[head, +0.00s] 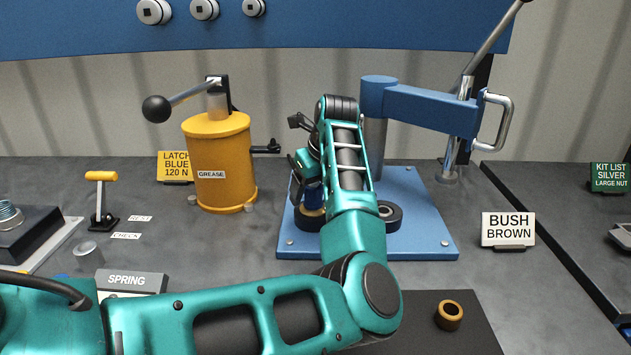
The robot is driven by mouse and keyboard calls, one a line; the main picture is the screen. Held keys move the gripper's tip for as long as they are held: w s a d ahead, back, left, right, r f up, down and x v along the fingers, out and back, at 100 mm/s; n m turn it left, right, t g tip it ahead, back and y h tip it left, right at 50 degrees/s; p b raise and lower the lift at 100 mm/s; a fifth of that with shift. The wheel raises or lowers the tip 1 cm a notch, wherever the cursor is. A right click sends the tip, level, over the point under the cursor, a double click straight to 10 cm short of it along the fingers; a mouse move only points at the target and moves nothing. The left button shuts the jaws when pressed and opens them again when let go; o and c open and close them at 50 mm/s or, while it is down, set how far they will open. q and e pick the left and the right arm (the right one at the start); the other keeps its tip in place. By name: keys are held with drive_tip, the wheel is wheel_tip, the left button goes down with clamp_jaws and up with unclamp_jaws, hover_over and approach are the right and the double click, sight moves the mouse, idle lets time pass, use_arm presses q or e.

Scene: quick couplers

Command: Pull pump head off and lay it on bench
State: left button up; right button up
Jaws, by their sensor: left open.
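The orange-yellow pump can (219,165), labelled GREASE, stands upright on the bench (150,215). No part is marked as the pump head. My left gripper (301,144) is to the right of the can, apart from it, above the blue press plate. It is open, and my own arm hides part of it. My right gripper is out of view.
A blue press arm (430,108) with a steel handle stands behind my arm on a blue plate (425,225). A brown bush (449,315) sits on a dark mat at front right. A small yellow-handled lever (102,200) stands left.

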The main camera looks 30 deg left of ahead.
use_arm(q)
drive_tip(key=shift+c, duration=0.4)
drive_tip(key=shift+r, duration=0.1)
drive_tip(key=c, duration=1.2)
